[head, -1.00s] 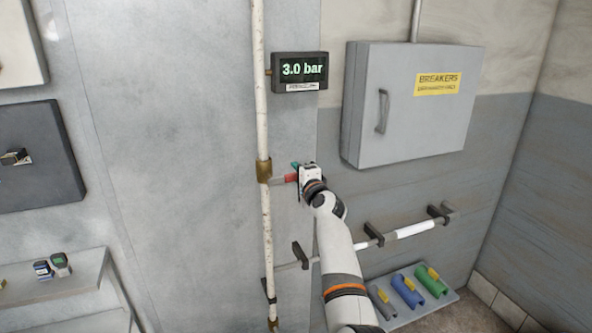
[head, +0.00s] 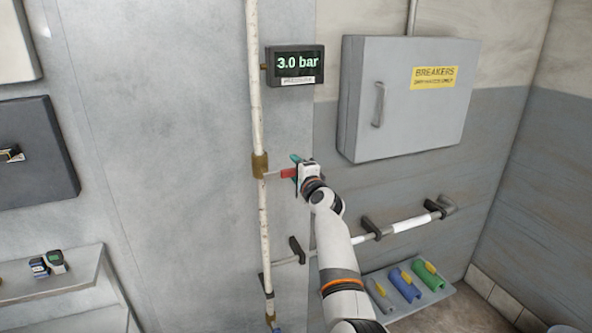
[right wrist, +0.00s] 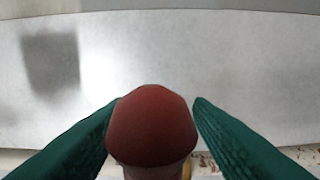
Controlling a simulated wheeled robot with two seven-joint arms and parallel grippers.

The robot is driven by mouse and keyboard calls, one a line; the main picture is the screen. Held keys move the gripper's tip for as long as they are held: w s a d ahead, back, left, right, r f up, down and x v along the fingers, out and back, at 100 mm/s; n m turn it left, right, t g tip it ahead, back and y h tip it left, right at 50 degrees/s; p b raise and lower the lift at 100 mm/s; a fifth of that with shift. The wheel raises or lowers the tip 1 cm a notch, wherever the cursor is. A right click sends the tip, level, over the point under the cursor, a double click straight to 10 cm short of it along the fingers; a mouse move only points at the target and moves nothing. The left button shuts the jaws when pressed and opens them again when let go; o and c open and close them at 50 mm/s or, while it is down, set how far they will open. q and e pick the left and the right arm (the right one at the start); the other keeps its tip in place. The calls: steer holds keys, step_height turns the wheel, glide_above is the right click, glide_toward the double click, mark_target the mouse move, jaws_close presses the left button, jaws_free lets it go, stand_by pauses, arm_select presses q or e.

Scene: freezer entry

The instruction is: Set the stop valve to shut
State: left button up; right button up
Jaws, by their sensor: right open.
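The stop valve has a brass body (head: 260,165) on the white vertical pipe (head: 254,100). Its red lever (head: 288,173) points to the right, across the pipe's line. My right gripper (head: 296,168) is open at the lever's outer end, its green fingers around the red grip. In the right wrist view the rounded red lever end (right wrist: 152,125) lies between the two green fingers of my right gripper (right wrist: 152,115), and a gap shows at the right finger. The display (head: 291,64) above reads 3.0 bar. My left gripper is not in view.
A grey breaker cabinet (head: 398,97) is on the wall to the right. A horizontal pipe (head: 402,226) runs on brackets below it. A shelf (head: 440,296) with coloured rolled items is at lower right. A ledge (head: 60,284) with small devices is at lower left.

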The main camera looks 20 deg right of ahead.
steer(key=shift+a, duration=0.15)
steer(key=shift+s, duration=0.5)
steer(key=s+b, duration=0.2)
steer(key=s, duration=0.9)
steer(key=shift+d, duration=0.35)
steer(key=shift+f, duration=0.1)
